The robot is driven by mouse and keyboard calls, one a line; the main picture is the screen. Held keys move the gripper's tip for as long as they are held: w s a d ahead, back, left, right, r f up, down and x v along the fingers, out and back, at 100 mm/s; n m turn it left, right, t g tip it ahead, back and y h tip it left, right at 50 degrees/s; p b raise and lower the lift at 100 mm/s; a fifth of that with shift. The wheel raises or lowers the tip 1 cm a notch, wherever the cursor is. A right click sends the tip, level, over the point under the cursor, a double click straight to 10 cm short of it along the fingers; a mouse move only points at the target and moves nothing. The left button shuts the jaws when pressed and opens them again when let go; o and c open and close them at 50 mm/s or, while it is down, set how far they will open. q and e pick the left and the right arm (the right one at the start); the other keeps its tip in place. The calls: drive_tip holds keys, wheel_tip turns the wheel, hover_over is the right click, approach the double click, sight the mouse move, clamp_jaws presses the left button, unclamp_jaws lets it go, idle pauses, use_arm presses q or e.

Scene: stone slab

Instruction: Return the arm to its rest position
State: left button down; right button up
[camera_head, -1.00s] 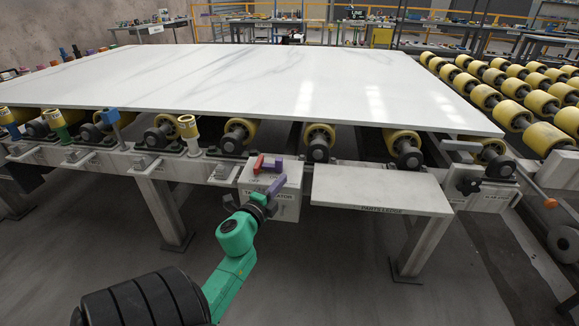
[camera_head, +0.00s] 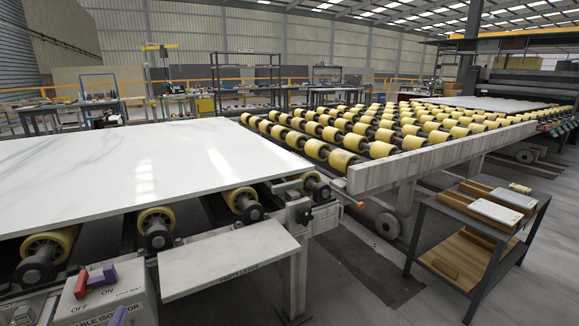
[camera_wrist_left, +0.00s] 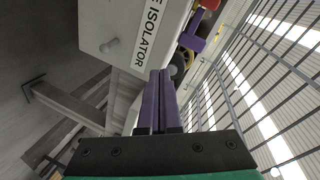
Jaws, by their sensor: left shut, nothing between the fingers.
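My left gripper (camera_head: 118,317) shows only as purple fingertips at the bottom left edge of the head view, in front of the isolator box (camera_head: 82,306). In the left wrist view its purple fingers (camera_wrist_left: 160,78) are pressed together with nothing between them. The white box (camera_wrist_left: 128,38), lettered "ISOLATOR", is just beyond them. A red handle (camera_head: 82,284) and a purple lock bolt (camera_head: 104,274) sit on top of the box; the bolt also shows in the left wrist view (camera_wrist_left: 192,44). The gripper seems apart from the box. My right gripper is not in view.
A white stone slab (camera_head: 150,160) lies on yellow rollers. A parts ledge (camera_head: 230,262) juts out right of the box. A roller conveyor (camera_head: 350,130) runs off to the right. A dark cart (camera_head: 480,235) stands at right, with floor between.

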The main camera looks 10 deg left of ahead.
use_arm(q)
drive_tip(key=s+d+f+n+g+h, duration=0.2)
drive_tip(key=s+d+f+g+h, duration=0.3)
drive_tip(key=d, duration=0.5)
drive_tip(key=s+d+f+n+g+h, duration=0.3)
drive_tip(key=s+d+f+g, duration=0.3)
drive_tip(key=d, duration=0.5)
wheel_tip(320, 180, down, 21)
drive_tip(key=s, duration=0.3)
drive_tip(key=s+a+f+g, duration=0.1)
drive_tip(key=s+a+f, duration=0.2)
drive_tip(key=s+f, duration=1)
drive_tip(key=s+r+p, duration=0.4)
drive_tip(key=r+p, duration=0.9)
drive_tip(key=p, duration=0.4)
drive_tip(key=shift+s+a+m, duration=0.15)
drive_tip(key=shift+a+m, duration=0.15)
drive_tip(key=shift+m, duration=0.1)
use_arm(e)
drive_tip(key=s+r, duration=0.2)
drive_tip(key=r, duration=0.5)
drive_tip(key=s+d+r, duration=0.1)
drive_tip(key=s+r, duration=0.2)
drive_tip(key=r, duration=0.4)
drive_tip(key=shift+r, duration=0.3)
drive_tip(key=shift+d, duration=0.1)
